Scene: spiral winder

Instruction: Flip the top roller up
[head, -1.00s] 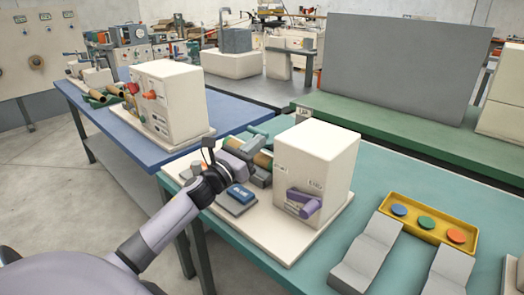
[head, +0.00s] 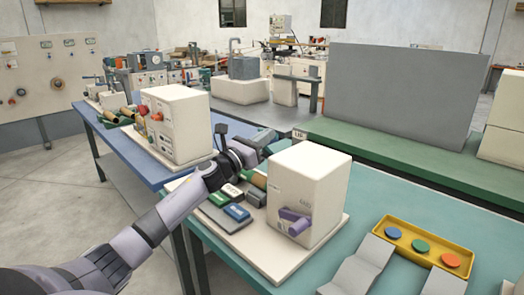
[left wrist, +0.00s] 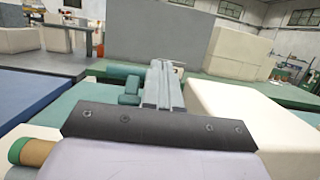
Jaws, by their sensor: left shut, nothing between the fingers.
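The spiral winder is a cream box (head: 308,190) on a cream base plate on the teal table. Its rollers lie at the box's left side. A tan roller (head: 258,180) shows partly below my left gripper (head: 277,146). My left gripper is raised above the rollers, beside the box's top, shut and empty. In the left wrist view its closed grey fingers (left wrist: 163,86) point away. There a tan roller with a green end (left wrist: 32,152) shows at the lower left, and a green cylinder (left wrist: 124,72) lies beyond. Which roller is the top one is unclear. My right gripper is out of view.
A purple handle (head: 295,221) juts from the box's front. Blue (head: 237,213) and green blocks sit on the base plate. A yellow tray (head: 428,242) with coloured discs and grey stepped blocks stand at the right. A grey panel (head: 403,100) stands behind.

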